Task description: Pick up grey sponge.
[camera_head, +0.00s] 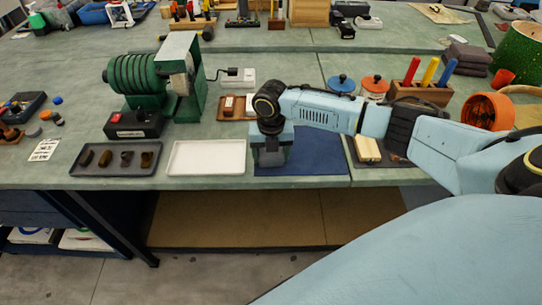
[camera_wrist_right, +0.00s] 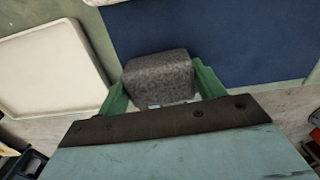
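The grey sponge (camera_wrist_right: 158,77) is a speckled block with rounded edges. In the right wrist view it sits between the two green fingers of my right gripper (camera_wrist_right: 160,88), which press against its sides with no clear gap. In the head view my right gripper (camera_head: 271,150) points down over the left part of the blue mat (camera_head: 320,160). The sponge shows there only as a dark grey patch (camera_head: 269,159) at the fingertips. I cannot tell whether it touches the mat. My left gripper is not in view.
A white tray (camera_head: 206,143) lies just left of the mat. A dark tray (camera_head: 77,167) with several small brown and dark pieces is further left. A green drum machine (camera_head: 140,76) stands behind them. A wooden holder (camera_head: 420,94) with coloured handles stands at the right. The bench's front edge is close.

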